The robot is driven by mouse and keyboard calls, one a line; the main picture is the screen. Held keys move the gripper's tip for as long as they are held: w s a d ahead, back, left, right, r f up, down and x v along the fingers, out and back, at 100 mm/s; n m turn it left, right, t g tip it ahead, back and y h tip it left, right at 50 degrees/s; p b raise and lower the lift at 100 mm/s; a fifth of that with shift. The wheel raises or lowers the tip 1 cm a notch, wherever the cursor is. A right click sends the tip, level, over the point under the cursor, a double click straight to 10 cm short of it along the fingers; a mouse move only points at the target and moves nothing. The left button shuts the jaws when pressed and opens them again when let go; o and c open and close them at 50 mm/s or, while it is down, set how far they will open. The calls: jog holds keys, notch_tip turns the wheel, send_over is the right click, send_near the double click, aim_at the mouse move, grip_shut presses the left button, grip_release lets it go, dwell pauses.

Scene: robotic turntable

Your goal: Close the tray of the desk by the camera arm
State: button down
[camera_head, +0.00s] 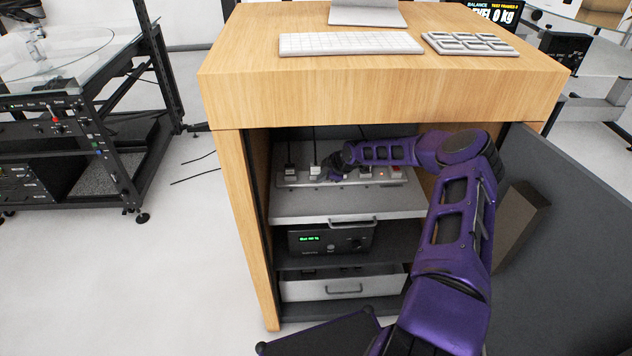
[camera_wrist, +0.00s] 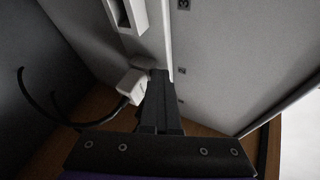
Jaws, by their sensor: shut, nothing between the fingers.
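The wooden desk (camera_head: 385,95) has an open cabinet. Its grey tray (camera_head: 400,207) sits on the upper level with a handle (camera_head: 352,222) at its front, and how far it sticks out is hard to tell. A power strip (camera_head: 372,184) with several plugs and a red light lies on the tray. My gripper (camera_head: 337,165) reaches over the tray to the power strip, partly hidden by my purple arm. In the wrist view, my gripper (camera_wrist: 160,82) is shut and empty, close beside a white plug (camera_wrist: 131,87); contact is unclear.
Below the tray stand a black device (camera_head: 330,240) with a green display and a lower grey drawer (camera_head: 310,290). The open cabinet door (camera_head: 575,235) stands to the right of my arm. A keyboard (camera_head: 350,43) lies on the desk top.

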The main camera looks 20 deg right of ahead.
jog(key=shift+w+d+r, duration=0.25)
dwell(0.3)
jog(key=shift+s+d+r, duration=0.15)
jog(key=shift+s+r, duration=0.05)
jog(key=shift+r, duration=0.25)
jog(key=shift+s+d+r+p, duration=0.2)
jog(key=shift+s+r, duration=0.2)
jog(key=shift+s, duration=0.25)
jog(key=shift+s+d+r+p, duration=0.1)
jog(key=shift+s+d+r, duration=0.1)
jog(key=shift+s+r, duration=0.3)
send_over(352, 210)
jog(key=w, duration=0.1)
jog(key=shift+f+p, duration=0.35)
jog(key=shift+p, duration=0.1)
jog(key=shift+s, duration=0.4)
jog(key=shift+f, duration=0.1)
